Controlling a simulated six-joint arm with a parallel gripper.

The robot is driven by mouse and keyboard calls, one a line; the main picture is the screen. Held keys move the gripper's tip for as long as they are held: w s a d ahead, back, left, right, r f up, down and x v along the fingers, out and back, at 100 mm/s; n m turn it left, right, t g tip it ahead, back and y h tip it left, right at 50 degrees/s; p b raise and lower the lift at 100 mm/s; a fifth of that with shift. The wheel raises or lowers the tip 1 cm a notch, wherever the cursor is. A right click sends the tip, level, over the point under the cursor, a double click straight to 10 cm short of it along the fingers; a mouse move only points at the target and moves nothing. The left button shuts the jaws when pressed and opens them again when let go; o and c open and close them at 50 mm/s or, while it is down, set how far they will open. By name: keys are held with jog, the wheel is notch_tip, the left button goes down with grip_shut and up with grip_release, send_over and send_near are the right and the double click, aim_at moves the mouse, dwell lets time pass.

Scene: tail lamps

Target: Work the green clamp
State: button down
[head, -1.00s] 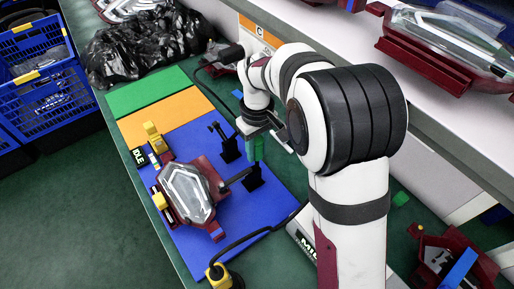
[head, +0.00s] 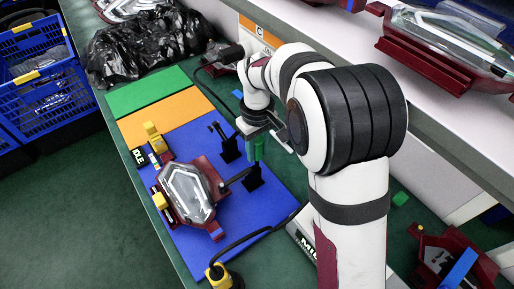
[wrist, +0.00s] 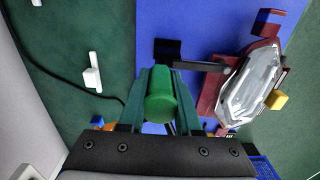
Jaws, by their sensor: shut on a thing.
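The green clamp handle (head: 258,147) stands upright beside the tail lamp, and it fills the space between the fingers in the wrist view (wrist: 160,97). My gripper (wrist: 160,98) is shut on this green handle. The clamp's black base (head: 254,180) is on the blue mat, and its dark arm (head: 238,177) points toward the lamp's edge; the arm also shows in the wrist view (wrist: 198,66). The tail lamp (head: 186,194), clear with a dark red housing, lies on the blue mat. My wrist partly hides the clamp in the head view.
A second black clamp (head: 227,146) stands behind the green one. Yellow blocks (head: 155,139) sit at the lamp's left. A black cable (head: 262,232) runs to a yellow-black tool (head: 220,275) at the front. Black plastic bags (head: 135,50) lie at the back.

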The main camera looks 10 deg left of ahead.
jog(key=shift+d, duration=0.1)
jog(key=shift+w+d+g+y, duration=0.2)
jog(key=shift+w+g+y, duration=0.05)
jog(key=shift+g+y, duration=0.05)
jog(key=shift+w+g+y, duration=0.1)
jog(key=shift+g+y, duration=0.2)
jog(key=c, duration=0.6)
grip_release()
notch_tip(320, 180, up, 16)
jog(key=w+d, duration=0.1)
jog(key=shift+w+d+f, duration=0.2)
jog(key=shift+d, duration=0.1)
